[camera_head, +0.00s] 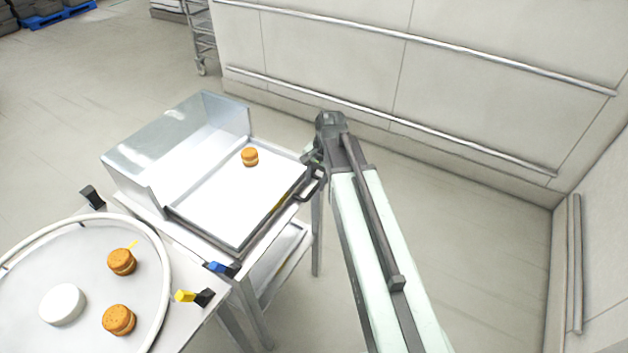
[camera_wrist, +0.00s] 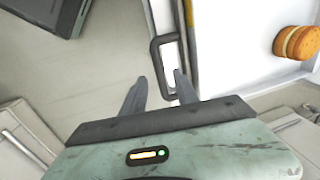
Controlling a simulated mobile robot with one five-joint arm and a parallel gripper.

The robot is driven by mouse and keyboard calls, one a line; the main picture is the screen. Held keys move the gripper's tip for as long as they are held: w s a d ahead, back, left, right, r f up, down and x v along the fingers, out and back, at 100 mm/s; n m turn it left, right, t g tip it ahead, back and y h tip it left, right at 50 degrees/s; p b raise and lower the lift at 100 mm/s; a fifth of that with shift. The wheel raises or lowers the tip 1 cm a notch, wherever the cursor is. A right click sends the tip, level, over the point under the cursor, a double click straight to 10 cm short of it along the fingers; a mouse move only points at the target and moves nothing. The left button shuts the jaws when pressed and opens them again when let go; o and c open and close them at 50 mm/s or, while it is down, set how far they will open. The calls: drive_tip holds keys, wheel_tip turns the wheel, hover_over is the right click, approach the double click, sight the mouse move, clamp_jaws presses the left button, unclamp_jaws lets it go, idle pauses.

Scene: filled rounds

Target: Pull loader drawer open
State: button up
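The loader drawer (camera_head: 222,203) is a white flat tray with grey edges, beside a shiny silver hood (camera_head: 180,140). A round orange-brown bun (camera_head: 250,157) sits on it near the back, and a bun also shows at the right of the wrist view (camera_wrist: 297,43). The dark handle (camera_head: 316,186) stands out from the drawer's right side. In the wrist view the handle (camera_wrist: 155,60) is a dark loop. My gripper (camera_wrist: 158,82) is open, with its fingers on either side of the handle's outer bar and a gap at the left finger. Contact is unclear.
A round rimmed tray (camera_head: 85,250) at lower left holds two buns and a white disc. Blue (camera_head: 222,268) and yellow (camera_head: 190,297) handled things lie at the table edge. A pale wall with rails (camera_head: 400,70) stands behind. Floor right of my arm is clear.

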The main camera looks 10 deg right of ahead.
drive_tip(key=r+p, duration=0.2)
drive_tip(key=r, duration=0.1)
drive_tip(key=r+p, duration=0.1)
drive_tip(key=shift+s+d+r, duration=0.25)
drive_tip(key=shift+s+d, duration=0.05)
drive_tip(key=shift+a, duration=0.15)
drive_tip(key=s+a+n+g+h, duration=0.1)
drive_tip(key=s+a+n, duration=0.1)
drive_tip(key=s+n, duration=0.7)
drive_tip(key=shift+s+a+f+g+h, duration=0.2)
drive_tip(key=shift+s+a+g+h, duration=0.15)
drive_tip(key=shift+s, duration=0.4)
drive_tip(key=shift+s, duration=0.1)
idle(0.3)
